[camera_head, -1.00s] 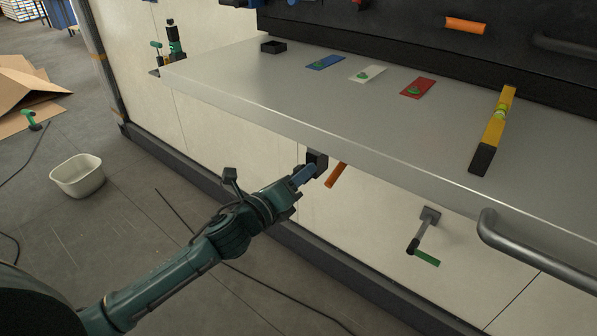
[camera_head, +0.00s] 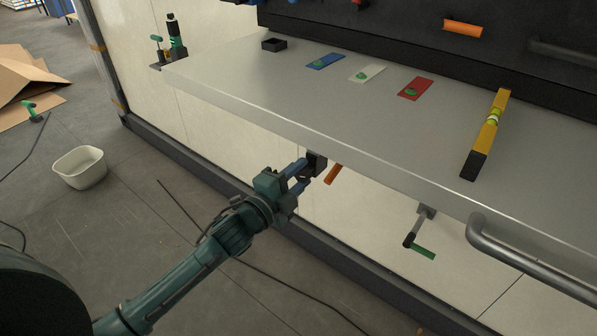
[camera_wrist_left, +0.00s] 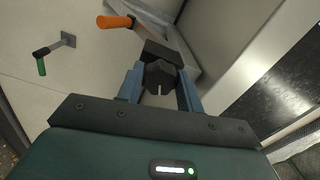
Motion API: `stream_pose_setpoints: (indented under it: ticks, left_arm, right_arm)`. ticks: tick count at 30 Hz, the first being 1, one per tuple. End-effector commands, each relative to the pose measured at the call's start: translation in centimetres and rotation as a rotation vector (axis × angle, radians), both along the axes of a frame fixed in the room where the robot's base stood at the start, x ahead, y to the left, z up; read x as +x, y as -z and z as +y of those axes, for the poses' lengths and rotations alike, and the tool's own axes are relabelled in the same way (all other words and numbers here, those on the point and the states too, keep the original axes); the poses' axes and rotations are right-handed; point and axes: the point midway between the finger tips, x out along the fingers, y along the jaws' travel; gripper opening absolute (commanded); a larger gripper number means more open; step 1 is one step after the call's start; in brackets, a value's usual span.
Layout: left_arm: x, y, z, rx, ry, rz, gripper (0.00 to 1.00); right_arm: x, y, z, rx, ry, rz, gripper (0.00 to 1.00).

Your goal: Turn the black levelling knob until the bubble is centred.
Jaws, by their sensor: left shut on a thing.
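The black levelling knob (camera_wrist_left: 160,74) is under the front edge of the grey bench (camera_head: 240,105). My left gripper (camera_head: 299,176) is shut on it; in the left wrist view its two blue fingers stand on either side of the knob. The knob is mostly hidden by the fingers in the head view. My right gripper is not in view.
An orange handle (camera_head: 333,174) hangs just right of the knob. A crank with a green grip (camera_head: 422,252) and a grey rail (camera_head: 530,263) are further right. Blue, white and red plates (camera_head: 416,88) lie on the bench. A white tub (camera_head: 80,168) stands on the floor.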

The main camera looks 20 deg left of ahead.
Motion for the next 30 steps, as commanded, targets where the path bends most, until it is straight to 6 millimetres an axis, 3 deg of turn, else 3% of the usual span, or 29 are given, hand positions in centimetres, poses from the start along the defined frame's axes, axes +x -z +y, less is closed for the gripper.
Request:
stream_pose_setpoints:
  ticks: [15, 30]
  left_arm:
    - [-0.02, 0.08, -0.01, -0.368, -0.001, 0.132, 0.14]
    - [-0.02, 0.08, 0.00, -0.467, -0.001, 0.168, 0.14]
  right_arm:
    - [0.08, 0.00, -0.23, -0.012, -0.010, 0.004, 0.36]
    - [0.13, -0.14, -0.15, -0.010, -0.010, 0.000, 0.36]
